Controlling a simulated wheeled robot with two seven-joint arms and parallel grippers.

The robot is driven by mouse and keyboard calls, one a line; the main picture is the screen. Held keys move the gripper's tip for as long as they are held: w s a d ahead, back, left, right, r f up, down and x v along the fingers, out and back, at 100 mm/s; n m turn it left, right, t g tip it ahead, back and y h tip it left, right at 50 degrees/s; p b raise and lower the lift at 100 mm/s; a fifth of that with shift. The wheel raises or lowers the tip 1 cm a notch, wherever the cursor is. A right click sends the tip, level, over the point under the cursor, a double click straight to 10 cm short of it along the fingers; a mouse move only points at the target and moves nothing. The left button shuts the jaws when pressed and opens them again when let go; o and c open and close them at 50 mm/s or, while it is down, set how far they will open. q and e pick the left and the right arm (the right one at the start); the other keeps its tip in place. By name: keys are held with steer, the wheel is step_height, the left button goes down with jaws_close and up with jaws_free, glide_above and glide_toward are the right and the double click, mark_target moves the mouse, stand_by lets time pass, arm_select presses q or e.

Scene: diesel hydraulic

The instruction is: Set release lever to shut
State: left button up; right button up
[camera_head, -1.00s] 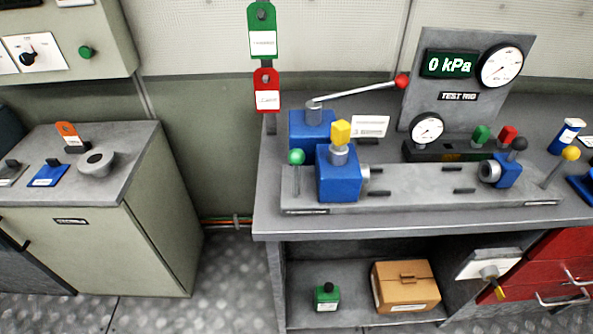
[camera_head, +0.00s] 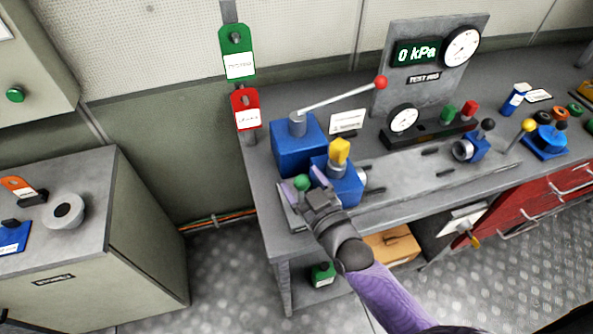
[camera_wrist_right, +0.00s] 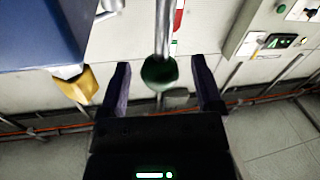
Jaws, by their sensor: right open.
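A lever with a dark green ball knob (camera_head: 302,183) stands at the left front of the bench rig; no label names it as the release lever. In the right wrist view the green knob (camera_wrist_right: 160,73) sits on a metal rod. My right gripper (camera_head: 305,186) is open at this knob. In the wrist view, its fingers (camera_wrist_right: 160,66) are on either side of the knob with gaps on both sides. The lever's base is hidden in the head view by my gripper. My left gripper is not in view.
A blue block (camera_head: 345,188) with a yellow knob (camera_head: 339,150) stands just right of my gripper. A long lever with a red ball (camera_head: 381,82) rises behind it. The gauge panel (camera_head: 430,80) reads 0 kPa. Green and red tags (camera_head: 246,108) hang at the left.

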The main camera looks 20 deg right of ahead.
steer(key=shift+x, duration=1.35)
jaws_close()
